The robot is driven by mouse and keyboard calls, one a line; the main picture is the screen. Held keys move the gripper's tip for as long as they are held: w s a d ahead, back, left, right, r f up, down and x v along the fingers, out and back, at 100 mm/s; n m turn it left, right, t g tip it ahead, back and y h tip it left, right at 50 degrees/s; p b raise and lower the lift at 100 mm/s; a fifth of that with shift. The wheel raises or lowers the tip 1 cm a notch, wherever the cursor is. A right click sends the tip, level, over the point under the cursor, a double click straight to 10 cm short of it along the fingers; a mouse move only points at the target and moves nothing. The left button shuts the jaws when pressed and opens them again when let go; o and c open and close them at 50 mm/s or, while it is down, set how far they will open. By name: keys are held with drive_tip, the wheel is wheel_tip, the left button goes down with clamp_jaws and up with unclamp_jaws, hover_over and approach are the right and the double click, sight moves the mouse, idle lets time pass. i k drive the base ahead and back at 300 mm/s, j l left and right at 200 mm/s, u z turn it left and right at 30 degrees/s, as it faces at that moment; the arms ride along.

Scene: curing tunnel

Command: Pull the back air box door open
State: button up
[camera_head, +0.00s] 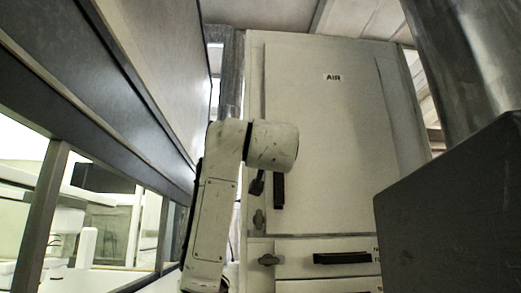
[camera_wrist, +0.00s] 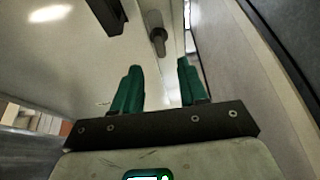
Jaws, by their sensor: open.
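The air box door (camera_head: 325,140) is a tall pale panel labelled AIR in the head view, and it looks shut. Its black upright handle (camera_head: 279,190) is near the lower left edge, just right of my arm. In the wrist view the dark handle (camera_wrist: 104,14) is at the top, beyond and left of my left finger. My gripper (camera_wrist: 159,64) is open, its two green fingers apart with nothing between them. A grey latch knob (camera_wrist: 157,36) appears beyond the finger gap. In the head view my arm covers part of the cabinet's left side, and I cannot make out the fingers.
Below is another panel with a horizontal black handle (camera_head: 342,258). A long windowed wall (camera_head: 110,150) runs close on the left. A dark grey box (camera_head: 460,210) and a metal cylinder (camera_head: 470,60) fill the right.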

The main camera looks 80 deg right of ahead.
sight(346, 156)
drive_tip(key=k, duration=1)
